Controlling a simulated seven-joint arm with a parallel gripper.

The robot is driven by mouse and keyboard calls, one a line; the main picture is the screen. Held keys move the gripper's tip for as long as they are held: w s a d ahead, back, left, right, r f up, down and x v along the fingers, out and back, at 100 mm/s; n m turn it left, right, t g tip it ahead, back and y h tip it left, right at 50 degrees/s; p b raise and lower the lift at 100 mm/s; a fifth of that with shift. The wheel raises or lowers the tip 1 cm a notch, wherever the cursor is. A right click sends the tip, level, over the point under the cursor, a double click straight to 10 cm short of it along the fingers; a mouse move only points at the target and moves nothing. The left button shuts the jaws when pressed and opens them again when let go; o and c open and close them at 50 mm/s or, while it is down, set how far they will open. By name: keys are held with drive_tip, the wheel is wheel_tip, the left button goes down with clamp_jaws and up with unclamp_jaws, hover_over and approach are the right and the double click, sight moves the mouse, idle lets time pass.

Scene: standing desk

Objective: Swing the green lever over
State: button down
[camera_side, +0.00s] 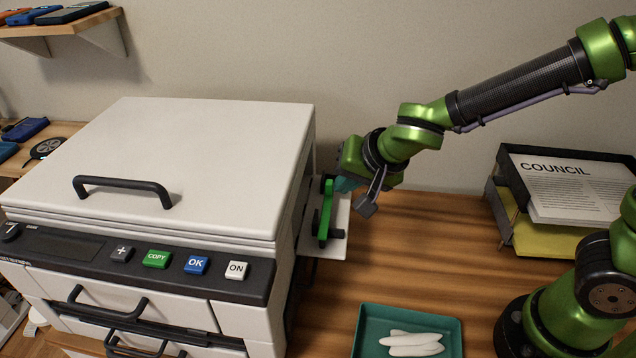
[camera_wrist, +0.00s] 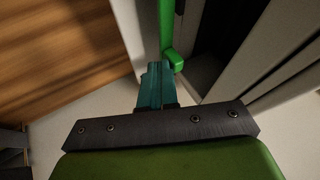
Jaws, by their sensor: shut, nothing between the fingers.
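The green lever (camera_side: 326,209) is on the right side of the white copier, beside a pale plate, and stands roughly upright in the side view. In the wrist view the lever (camera_wrist: 168,32) runs up from a wider green end block. My gripper (camera_side: 345,184) is beside the lever, on its right in the side view, its fingers partly hidden. In the wrist view the teal fingers (camera_wrist: 156,68) are shut with nothing between them. Their tips are close to the lever's end block; I cannot tell whether they touch.
The copier (camera_side: 190,160) fills the left, with a lid handle (camera_side: 122,185) and several buttons on its front. A teal tray (camera_side: 366,330) with white pieces lies at the front. Desk between is clear.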

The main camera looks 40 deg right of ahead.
drive_tip(key=shift+s, duration=0.1)
drive_tip(key=s+d+r+n+y, duration=0.1)
drive_tip(key=s+d+r+n, duration=0.1)
drive_tip(key=s+d+r, duration=0.2)
drive_tip(key=s+d+r+n, duration=0.2)
drive_tip(key=s+d+r, duration=0.2)
drive_tip(key=s, duration=0.6)
drive_tip(key=shift+d+n+y, duration=0.3)
drive_tip(key=shift+d+y, duration=0.1)
drive_tip(key=shift+d, duration=0.7)
drive_tip(key=shift+s, duration=0.1)
